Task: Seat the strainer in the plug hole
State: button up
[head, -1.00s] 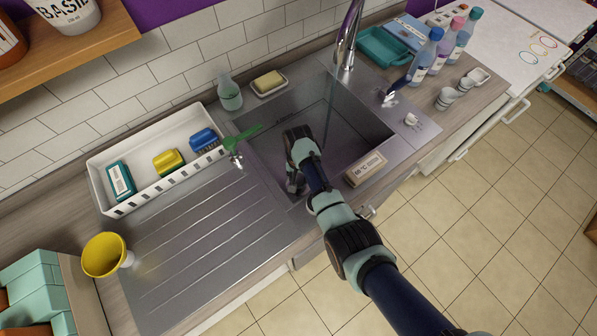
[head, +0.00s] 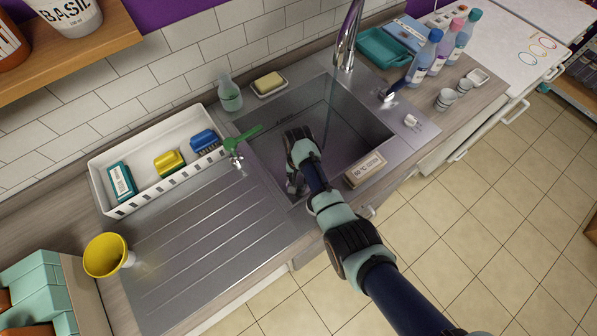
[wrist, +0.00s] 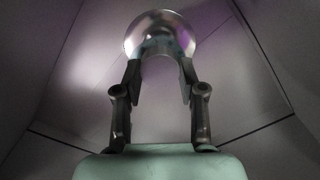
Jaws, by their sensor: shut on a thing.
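My gripper (head: 295,186) is down inside the sink basin (head: 350,138), toward its left front corner, and my arm hides much of that area in the head view. In the wrist view my gripper (wrist: 161,72) is shut on a round, shiny metal strainer (wrist: 160,32), held at the fingertips with its domed side showing. The strainer cannot be made out clearly in the head view. The plug hole is not visible in either view; I cannot tell whether the strainer touches the basin floor.
A green-handled tap (head: 236,143) stands at the basin's left edge. A labelled box (head: 364,170) sits on the front rim. A white tray (head: 120,208) of sponges, a yellow cup (head: 105,256) and the tall faucet (head: 347,40) stand around. The ridged drainboard (head: 200,235) is mostly clear.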

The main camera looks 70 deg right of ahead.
aim_at(298, 178)
jog(key=shift+f+b, duration=1.15)
jog(key=shift+f, duration=0.35)
jog(key=o, duration=1.2)
jog(key=shift+r, duration=0.15)
notch_tip(298, 178, up, 12)
